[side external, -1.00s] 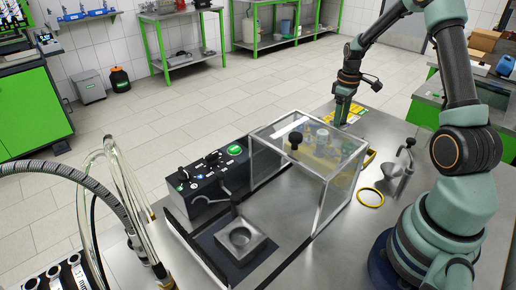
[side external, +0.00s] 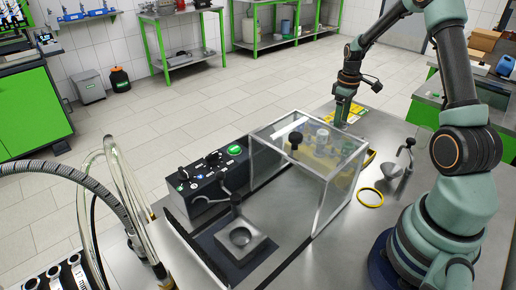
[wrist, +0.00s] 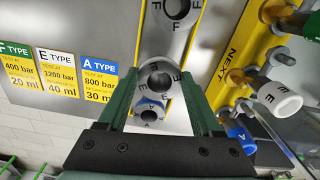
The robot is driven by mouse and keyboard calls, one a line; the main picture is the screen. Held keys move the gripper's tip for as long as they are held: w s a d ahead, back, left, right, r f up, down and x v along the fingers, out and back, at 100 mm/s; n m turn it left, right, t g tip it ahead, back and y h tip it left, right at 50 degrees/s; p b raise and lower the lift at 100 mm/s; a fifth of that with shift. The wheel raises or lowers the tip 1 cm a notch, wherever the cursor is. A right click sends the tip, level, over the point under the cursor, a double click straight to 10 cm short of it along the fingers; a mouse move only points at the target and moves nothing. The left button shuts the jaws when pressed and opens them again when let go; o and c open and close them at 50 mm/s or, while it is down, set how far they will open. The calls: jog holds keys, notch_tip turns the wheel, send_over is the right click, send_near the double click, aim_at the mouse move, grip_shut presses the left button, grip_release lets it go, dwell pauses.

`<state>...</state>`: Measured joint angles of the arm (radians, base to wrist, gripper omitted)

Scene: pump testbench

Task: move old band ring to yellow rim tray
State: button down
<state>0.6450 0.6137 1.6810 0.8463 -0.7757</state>
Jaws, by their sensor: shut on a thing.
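A thin yellow-edged round piece (side external: 369,197) lies flat on the bench near my base; I cannot tell whether it is the old band ring or a tray rim. My gripper (side external: 341,124) points down behind the clear box, over a yellow label area.
The clear box (side external: 335,195) stands mid-bench, with a black control box (side external: 208,180) to its left. In the wrist view, white E (wrist: 278,98) and blue A (wrist: 240,138) fittings sit close at right.

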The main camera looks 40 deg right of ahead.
jog(key=shift+f, duration=0.2)
jog(key=shift+f, duration=0.3)
jog(key=shift+f, duration=0.7)
dwell(0.9)
grip_release()
notch_tip(320, 180, up, 7)
dwell(1.0)
